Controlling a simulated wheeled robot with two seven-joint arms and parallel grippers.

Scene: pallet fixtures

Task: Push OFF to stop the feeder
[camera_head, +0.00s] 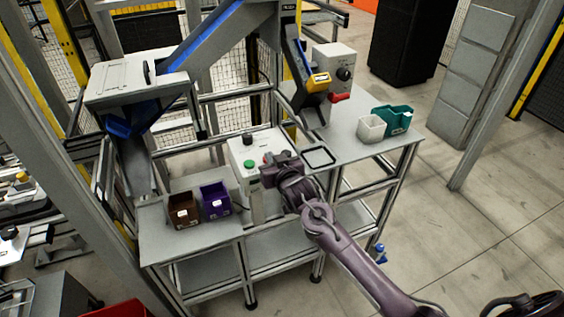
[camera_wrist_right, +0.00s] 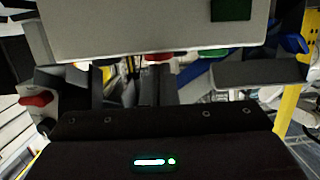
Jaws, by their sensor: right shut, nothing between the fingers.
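A white control box (camera_head: 240,150) stands at the middle of the bench. Its top carries a green button (camera_head: 249,163) and a black knob (camera_head: 247,139). A red part (camera_head: 267,158) shows right of the green button, partly covered by my right gripper. My right gripper (camera_head: 268,170) is shut and empty, at the right side of the box top; I cannot tell whether it touches. In the right wrist view, a pale panel (camera_wrist_right: 150,30) fills the top, with red (camera_wrist_right: 158,57) and green (camera_wrist_right: 213,53) parts at its lower edge. My left gripper is not in view.
Brown (camera_head: 184,210) and purple (camera_head: 216,200) bins stand left of the box. White (camera_head: 370,130) and teal (camera_head: 393,119) bins stand on the right table. A feeder with a yellow part (camera_head: 318,82) and red lever (camera_head: 340,97) rises behind. A black square frame (camera_head: 319,157) lies right of my gripper.

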